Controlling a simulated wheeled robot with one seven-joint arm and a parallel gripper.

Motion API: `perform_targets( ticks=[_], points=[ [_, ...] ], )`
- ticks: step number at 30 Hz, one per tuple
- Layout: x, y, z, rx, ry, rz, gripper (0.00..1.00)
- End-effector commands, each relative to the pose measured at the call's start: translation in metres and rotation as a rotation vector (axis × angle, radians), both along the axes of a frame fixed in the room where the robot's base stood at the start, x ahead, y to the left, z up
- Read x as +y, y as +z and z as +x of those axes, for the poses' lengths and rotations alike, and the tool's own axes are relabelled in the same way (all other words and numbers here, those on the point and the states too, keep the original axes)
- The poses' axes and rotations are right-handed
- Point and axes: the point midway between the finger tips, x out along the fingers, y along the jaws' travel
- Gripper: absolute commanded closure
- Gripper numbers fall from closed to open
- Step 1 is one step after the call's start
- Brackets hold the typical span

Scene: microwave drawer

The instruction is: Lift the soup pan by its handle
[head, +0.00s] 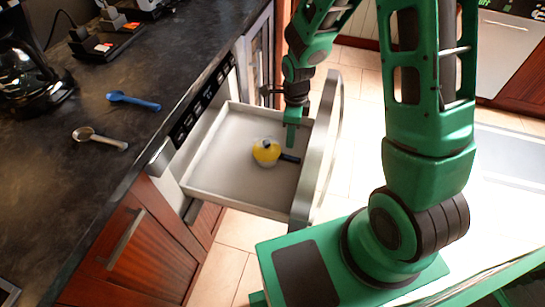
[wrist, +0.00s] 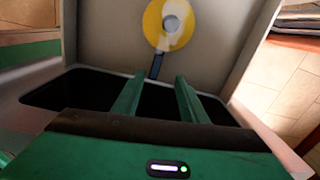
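The soup pan (head: 266,152) is small and yellow with a pale lid and a dark knob. It sits in the open drawer (head: 215,158), and its short black handle (head: 290,158) points right. In the wrist view the pan (wrist: 169,24) is at the top and its handle (wrist: 156,67) points down toward my gripper (wrist: 159,80). My green fingers are apart, with nothing between them, and the handle's end lines up with the gap. In the head view my gripper (head: 291,138) hangs over the drawer just above the handle; the exact height is unclear.
The drawer's tall front panel (head: 328,140) stands close to the right of my gripper. The dark counter (head: 150,60) at left holds a blue spoon (head: 133,101), a grey spoon (head: 99,139) and a coffee maker (head: 30,70). Most of the drawer floor is clear.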

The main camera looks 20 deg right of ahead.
Motion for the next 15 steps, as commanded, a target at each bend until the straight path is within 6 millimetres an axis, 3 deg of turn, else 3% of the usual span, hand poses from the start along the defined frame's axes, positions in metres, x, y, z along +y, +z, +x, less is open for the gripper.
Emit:
perform_targets(
  ticks=[6,15],
  points=[
    [0.005,-0.022,-0.002,0.025,-0.132,0.002,0.61],
    [0.005,-0.058,-0.002,0.028,-0.145,0.002,0.61]
  ],
)
